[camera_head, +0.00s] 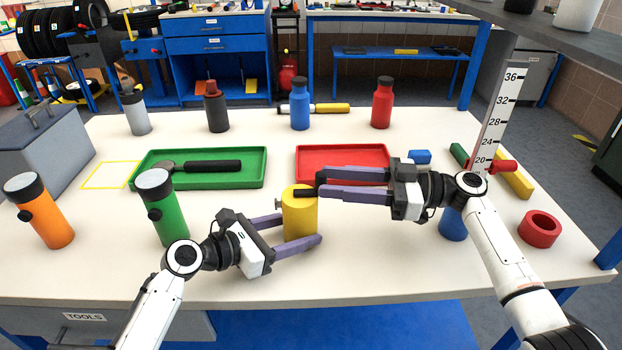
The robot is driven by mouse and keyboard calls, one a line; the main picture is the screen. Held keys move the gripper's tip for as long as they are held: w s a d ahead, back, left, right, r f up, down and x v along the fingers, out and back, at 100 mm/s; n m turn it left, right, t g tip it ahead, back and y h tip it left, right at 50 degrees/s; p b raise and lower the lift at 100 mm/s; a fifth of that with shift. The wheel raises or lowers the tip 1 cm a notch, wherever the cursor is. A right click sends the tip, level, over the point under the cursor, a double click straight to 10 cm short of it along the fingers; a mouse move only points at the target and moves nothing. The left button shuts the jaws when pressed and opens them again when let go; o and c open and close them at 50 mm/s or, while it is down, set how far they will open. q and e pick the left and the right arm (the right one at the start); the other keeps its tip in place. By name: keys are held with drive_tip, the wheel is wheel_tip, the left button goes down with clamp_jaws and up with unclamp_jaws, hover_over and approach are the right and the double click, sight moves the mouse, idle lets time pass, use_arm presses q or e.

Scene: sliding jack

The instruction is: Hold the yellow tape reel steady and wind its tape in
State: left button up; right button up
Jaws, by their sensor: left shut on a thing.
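The yellow tape reel (300,218) stands upright near the middle of the table's front half. A small grey piece sticks out from its left side. My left gripper (300,229) is shut on the reel, one finger at its left and one across its lower front. My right gripper (321,183) comes in from the right at the reel's upper right edge. Its two fingers are apart, one above the other in the picture. A small dark part shows by their tips; I cannot tell whether it belongs to the reel or touches the fingers.
A green tray (225,183) holds a hammer (210,166); a red tray (310,153) lies behind my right gripper. A green bottle (168,222) and an orange bottle (48,224) stand left, a red ring (540,229) right. The front table strip is clear.

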drive_tip(key=d, duration=0.5)
drive_tip(key=shift+s, duration=0.4)
use_arm(q)
drive_tip(key=o, duration=1)
drive_tip(key=shift+o, duration=0.2)
